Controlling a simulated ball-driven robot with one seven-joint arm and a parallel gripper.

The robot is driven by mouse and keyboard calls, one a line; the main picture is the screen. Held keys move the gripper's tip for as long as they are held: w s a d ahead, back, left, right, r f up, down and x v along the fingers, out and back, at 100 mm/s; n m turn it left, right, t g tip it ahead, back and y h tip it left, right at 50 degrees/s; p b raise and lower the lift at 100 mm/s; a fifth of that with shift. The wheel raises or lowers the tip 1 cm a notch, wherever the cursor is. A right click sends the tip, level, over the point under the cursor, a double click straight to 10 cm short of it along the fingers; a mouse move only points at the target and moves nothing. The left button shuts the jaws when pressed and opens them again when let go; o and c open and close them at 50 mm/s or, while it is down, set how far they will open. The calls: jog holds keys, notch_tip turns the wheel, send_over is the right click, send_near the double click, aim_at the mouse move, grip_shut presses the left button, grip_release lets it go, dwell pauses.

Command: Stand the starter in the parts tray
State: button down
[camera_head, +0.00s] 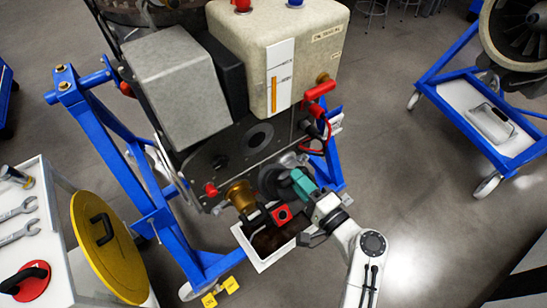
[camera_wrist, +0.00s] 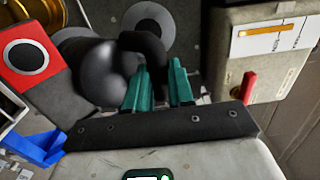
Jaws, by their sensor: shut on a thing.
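The starter (camera_head: 270,181) looks like a dark, rounded body with a black curved handle. In the wrist view the starter (camera_wrist: 100,72) is at left of the fingers, its handle reaching to them. My gripper (camera_head: 295,184), with teal fingers, is shut on that handle; the fingers also show in the wrist view (camera_wrist: 160,72). The starter is held in front of the engine's lower face, above and behind the tray. The parts tray (camera_head: 262,267) is white-rimmed with a brown inside, low between the blue legs; my gripper and a red-faced block hide part of it.
The red-faced block (camera_head: 282,213) and a brass cylinder (camera_head: 242,197) are close left of my gripper. The beige tank (camera_head: 300,55) stands above. Blue stand legs (camera_head: 165,225) flank the tray. A yellow disc (camera_head: 105,245) stands at left.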

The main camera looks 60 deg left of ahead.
jog(key=shift+w+d+r, duration=0.1)
jog(key=shift+d+r, duration=0.15)
jog(key=d+r+p, duration=0.6)
jog(key=r+p, duration=0.1)
jog(key=shift+d+r, duration=0.15)
jog(key=shift+r, duration=0.25)
dwell(1.0)
dwell(0.7)
